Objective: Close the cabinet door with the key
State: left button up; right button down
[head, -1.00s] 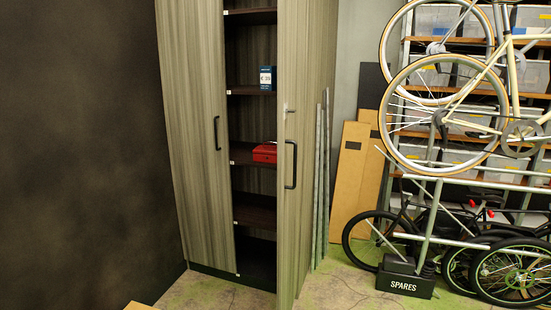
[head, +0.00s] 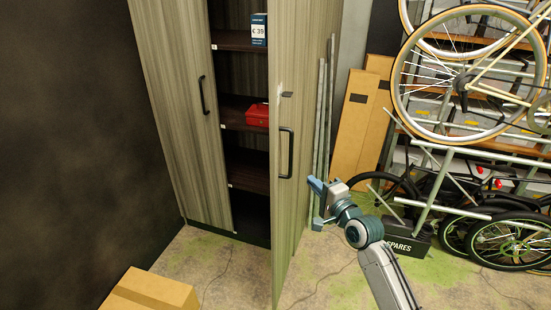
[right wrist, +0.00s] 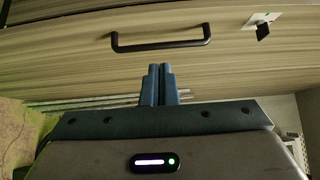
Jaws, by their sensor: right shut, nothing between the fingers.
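The grey wood cabinet's right door (head: 285,215) stands open towards me, and its left door (head: 180,100) is closed. A black bar handle (head: 286,152) is on the open door and also shows in the right wrist view (right wrist: 160,46). Above the handle, a dark key (head: 287,94) sticks out of a light lock plate. In the right wrist view the key (right wrist: 263,31) is at the upper right. My right gripper (head: 315,186) is shut and empty, to the right of the door and a little below the handle. In the wrist view its fingertips (right wrist: 160,68) point towards the door, apart from the handle. My left gripper is out of view.
Dark shelves inside hold a red box (head: 257,115) and a blue-and-white box (head: 259,30). A cardboard box (head: 155,293) is on the floor at the front left. Bicycles (head: 470,75), a SPARES box (head: 408,241) and leaning boards (head: 355,120) stand at the right.

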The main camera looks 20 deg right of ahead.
jog(key=p, duration=0.2)
send_near(277, 159)
jog(key=w+d, duration=0.2)
jog(key=w, duration=0.1)
jog(key=w+a, duration=0.1)
jog(key=w+a+p, duration=0.1)
jog(key=shift+a+r, duration=0.2)
jog(key=shift+a, duration=0.15)
jog(key=shift+w+a, duration=0.25)
jog(key=shift+a, duration=0.15)
jog(key=shift+w+f, duration=0.1)
jog(key=shift+f, duration=0.05)
jog(key=shift+a, duration=0.1)
